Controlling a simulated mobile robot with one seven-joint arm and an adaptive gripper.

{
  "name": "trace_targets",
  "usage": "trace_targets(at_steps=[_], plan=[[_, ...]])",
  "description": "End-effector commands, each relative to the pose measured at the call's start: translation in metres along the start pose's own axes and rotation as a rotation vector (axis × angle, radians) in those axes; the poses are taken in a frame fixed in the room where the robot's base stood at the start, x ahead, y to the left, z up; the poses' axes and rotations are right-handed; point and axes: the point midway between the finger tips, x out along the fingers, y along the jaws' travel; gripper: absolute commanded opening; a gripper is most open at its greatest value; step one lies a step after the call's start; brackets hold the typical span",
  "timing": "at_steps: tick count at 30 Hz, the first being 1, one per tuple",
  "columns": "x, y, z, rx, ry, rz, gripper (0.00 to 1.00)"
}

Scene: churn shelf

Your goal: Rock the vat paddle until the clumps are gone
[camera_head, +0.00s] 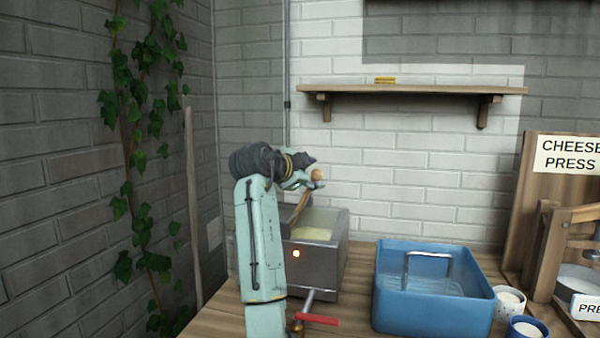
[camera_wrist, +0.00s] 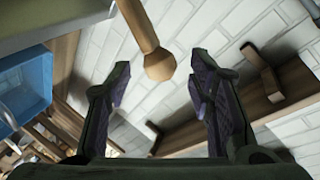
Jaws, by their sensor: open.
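The grey metal vat (camera_head: 322,262) stands on the wooden counter, with pale yellow contents (camera_head: 312,233) showing inside. I cannot tell from this distance whether the contents hold clumps. The wooden paddle (camera_head: 301,206) leans up out of the vat and ends in a round knob (camera_head: 318,175). In the wrist view the paddle's knob (camera_wrist: 160,65) hangs just beyond and between the fingertips. My gripper (camera_wrist: 163,80) is open, its two dark fingers apart on either side of the knob's line. In the head view my gripper (camera_head: 312,180) is beside the knob, partly hidden.
A blue basin (camera_head: 390,310) with a metal handle sits right of the vat. A tap with a red lever (camera_head: 318,319) is in front of the vat. White and blue cups (camera_head: 526,327) and a wooden cheese press (camera_head: 530,200) stand farther right. A wall shelf (camera_head: 410,90) is above.

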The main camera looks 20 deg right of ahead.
Motion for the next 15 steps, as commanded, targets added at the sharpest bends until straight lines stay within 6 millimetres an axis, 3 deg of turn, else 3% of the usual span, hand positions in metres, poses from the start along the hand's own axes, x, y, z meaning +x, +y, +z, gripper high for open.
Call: trace_targets(at_steps=[6, 15], plan=[[-0.049, -0.001, 0.001, 0.002, -0.001, -0.004, 0.48], [-0.084, 0.000, 0.000, 0.001, 0.000, 0.000, 0.48]])
